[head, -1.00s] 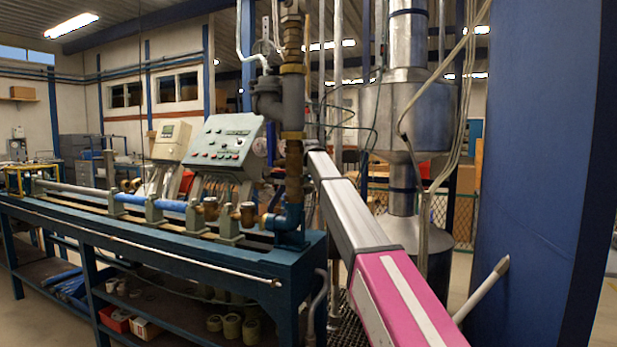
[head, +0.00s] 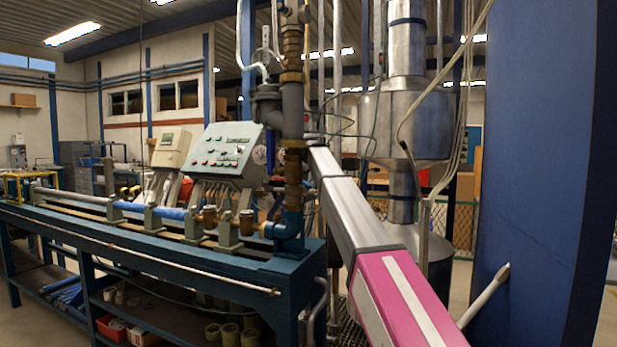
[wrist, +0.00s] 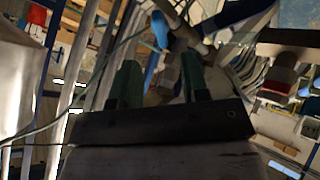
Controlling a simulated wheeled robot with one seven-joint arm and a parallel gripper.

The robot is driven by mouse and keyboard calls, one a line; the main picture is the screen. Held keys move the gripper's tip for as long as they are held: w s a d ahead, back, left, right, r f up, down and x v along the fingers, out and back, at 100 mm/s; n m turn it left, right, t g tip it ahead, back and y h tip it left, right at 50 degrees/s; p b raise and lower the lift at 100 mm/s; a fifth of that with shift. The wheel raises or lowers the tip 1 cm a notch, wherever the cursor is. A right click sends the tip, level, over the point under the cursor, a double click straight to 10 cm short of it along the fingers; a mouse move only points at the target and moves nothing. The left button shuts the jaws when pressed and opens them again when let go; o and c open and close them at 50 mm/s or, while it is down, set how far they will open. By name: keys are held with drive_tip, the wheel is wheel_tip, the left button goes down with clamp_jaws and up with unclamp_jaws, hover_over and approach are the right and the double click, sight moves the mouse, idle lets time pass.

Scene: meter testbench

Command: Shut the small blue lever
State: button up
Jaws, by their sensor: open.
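In the wrist view a small blue lever-like handle (wrist: 160,29) shows near the top, beside grey pipe fittings. I cannot tell for sure that it is the task's lever, or its exact angle. My gripper (wrist: 161,70) shows two green fingers, spread apart with nothing held between them. The blue handle appears beyond the fingertips and apart from them. In the head view my arm reaches back behind the brown and grey vertical pipe, and the gripper is hidden there. I cannot make out the lever clearly in that view.
A vertical pipe (head: 292,120) stands at the end of the blue bench (head: 160,250), close to my arm. A control panel (head: 222,152) is left of it. A metal tank (head: 405,125) and hanging cables are to the right, with a broad blue column (head: 535,160) nearer.

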drive_tip(key=o, duration=0.9)
drive_tip(key=shift+d, duration=0.15)
drive_tip(key=shift+o, duration=0.2)
drive_tip(key=s+d+n+g, duration=0.2)
drive_tip(key=d+n+g, duration=0.5)
drive_tip(key=n, duration=1.1)
hover_over(307, 183)
drive_tip(key=shift+w+d+f+y, duration=0.1)
drive_tip(key=shift+d+f+y, duration=0.2)
drive_tip(key=shift+y, duration=0.1)
drive_tip(key=x, duration=0.4)
drive_tip(key=shift+s+d+f, duration=0.1)
drive_tip(key=shift+s, duration=0.15)
drive_tip(key=shift+w+f, duration=0.15)
drive_tip(key=shift+f, duration=0.3)
drive_tip(key=c, duration=0.9)
